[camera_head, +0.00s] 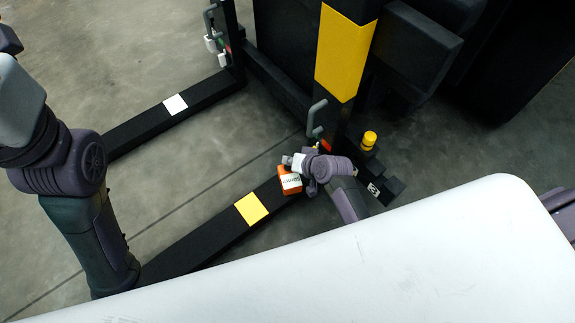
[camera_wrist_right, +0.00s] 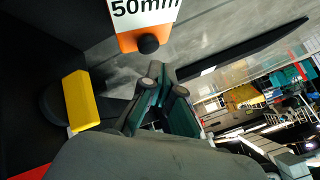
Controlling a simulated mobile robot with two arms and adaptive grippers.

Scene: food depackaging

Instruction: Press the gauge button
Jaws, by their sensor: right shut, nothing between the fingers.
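The gauge (camera_head: 290,182) is a small orange block with a white label, beside the black post near the middle of the head view. In the right wrist view the gauge (camera_wrist_right: 143,22) shows its "50mm" label and a round black button (camera_wrist_right: 148,44) on its lower orange edge. My right gripper (camera_wrist_right: 164,88) is shut and empty, its fingertips just below the button in that picture; a gap seems to show between them. In the head view my right gripper (camera_head: 298,161) is beside the gauge, small and partly hidden by my wrist. My left gripper is out of view.
A black frame has floor beams (camera_head: 222,226) and a post with a yellow band (camera_head: 342,52). A yellow-capped part (camera_head: 369,140) stands right of my wrist. A grey hook handle (camera_head: 316,115) is above the gauge. Bare concrete floor (camera_head: 200,155) lies left.

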